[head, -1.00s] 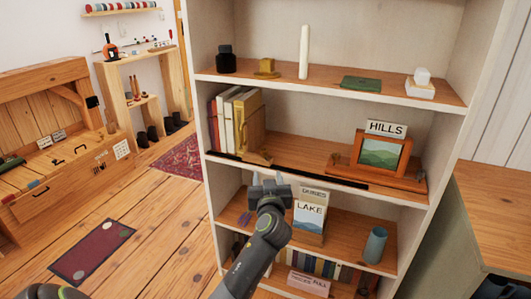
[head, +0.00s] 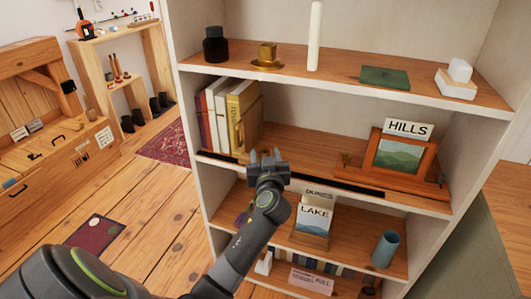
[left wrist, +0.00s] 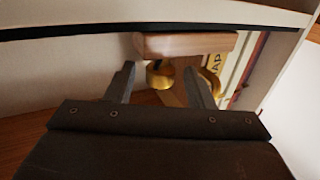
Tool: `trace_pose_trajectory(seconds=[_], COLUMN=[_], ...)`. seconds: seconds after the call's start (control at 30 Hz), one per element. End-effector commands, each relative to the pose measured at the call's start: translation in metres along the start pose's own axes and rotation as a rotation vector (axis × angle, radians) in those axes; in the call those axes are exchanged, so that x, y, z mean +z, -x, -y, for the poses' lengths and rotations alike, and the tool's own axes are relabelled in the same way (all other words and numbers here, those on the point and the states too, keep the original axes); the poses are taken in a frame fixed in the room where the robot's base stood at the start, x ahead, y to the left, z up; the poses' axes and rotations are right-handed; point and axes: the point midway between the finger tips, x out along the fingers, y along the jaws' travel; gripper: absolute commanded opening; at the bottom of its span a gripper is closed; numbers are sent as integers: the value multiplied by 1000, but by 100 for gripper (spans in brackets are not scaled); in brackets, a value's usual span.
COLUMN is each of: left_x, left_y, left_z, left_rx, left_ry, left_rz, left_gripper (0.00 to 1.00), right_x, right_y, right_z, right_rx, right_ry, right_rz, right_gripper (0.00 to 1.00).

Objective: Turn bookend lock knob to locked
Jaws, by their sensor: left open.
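A row of books (head: 215,112) stands on the middle shelf, with a wooden bookend (head: 246,122) carrying brass-coloured parts at its right end. My left gripper (head: 266,156) is open at the front edge of that shelf, in front of and slightly right of the bookend. In the left wrist view, a round brass knob (left wrist: 159,76) shows between the open fingers (left wrist: 158,70), beneath a wooden block (left wrist: 185,43). Another brass piece (left wrist: 212,82) shows beside the right finger. I cannot tell whether the fingers touch the knob, nor read its setting.
A framed picture (head: 397,157) with a HILLS card (head: 408,128) stands right on the same shelf. The shelf below holds a LAKE card (head: 314,222) and a blue-grey cup (head: 385,250). A dark strip (head: 340,185) runs along the middle shelf's front. The shelf between bookend and picture is mostly clear.

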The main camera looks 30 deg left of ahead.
Motion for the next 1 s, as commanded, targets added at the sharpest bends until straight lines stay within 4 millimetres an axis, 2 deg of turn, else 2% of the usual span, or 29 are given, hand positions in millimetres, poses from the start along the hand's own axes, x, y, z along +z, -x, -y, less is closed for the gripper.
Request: trace_pose_trajectory(seconds=[0.13,0.47,0.77,1.0], left_x=[0,0,0,-2], left_y=[0,0,-1,-1], left_z=[0,0,1,4], left_rx=[0,0,39,177], left_ry=[0,0,-3,-6], left_rz=[0,0,1,1], left_gripper=[46,4,4,4], right_x=[0,0,0,22], right_y=[0,0,2,-13], right_z=[0,0,-1,-9], right_rx=[0,0,2,17], right_ry=[0,0,2,22], right_rz=[0,1,-12,-2], right_gripper=[36,36,36,36])
